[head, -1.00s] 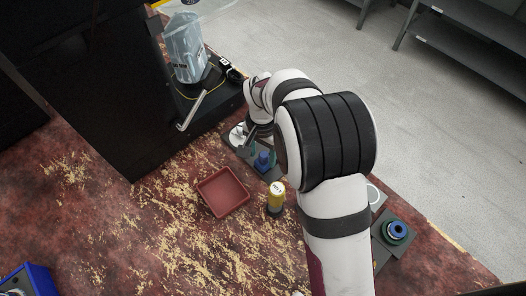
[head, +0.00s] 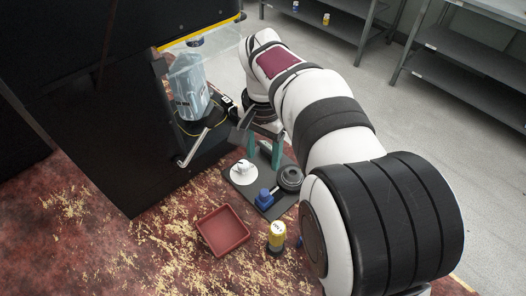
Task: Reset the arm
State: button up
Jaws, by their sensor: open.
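My arm reaches in from the lower right of the head view and bends back toward the upper middle. My gripper (head: 263,152) hangs from its end with two teal-tipped fingers spread apart and nothing between them. It appears above the far part of a dark grey plate (head: 268,207). The plate carries a white round piece (head: 243,172), a blue piece (head: 265,196) and a grey round piece (head: 290,178). The exact height of my gripper over the plate cannot be told.
A black machine (head: 110,140) stands at left, with a clear blue-grey cylinder (head: 192,95) and a metal lever (head: 196,147) beside my gripper. Grey shelves (head: 465,85) stand at the back right.

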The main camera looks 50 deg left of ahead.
dwell(0.3)
jog(key=w+d+r+m, duration=0.1)
jog(key=d+r+m, duration=0.1)
jog(key=d, duration=0.8)
jog(key=w+d+r+m, duration=0.2)
jog(key=d+r, duration=0.1)
jog(key=d, duration=0.8)
jog(key=s+d+f+m+y, duration=0.1)
jog(key=s+d+f+m, duration=0.1)
jog(key=s+d, duration=0.4)
jog(key=s+d+f+m, duration=0.2)
jog(key=s+d, duration=0.5)
jog(key=d, duration=0.1)
jog(key=shift+d+f+m+y, duration=0.3)
jog(key=shift+y, duration=0.1)
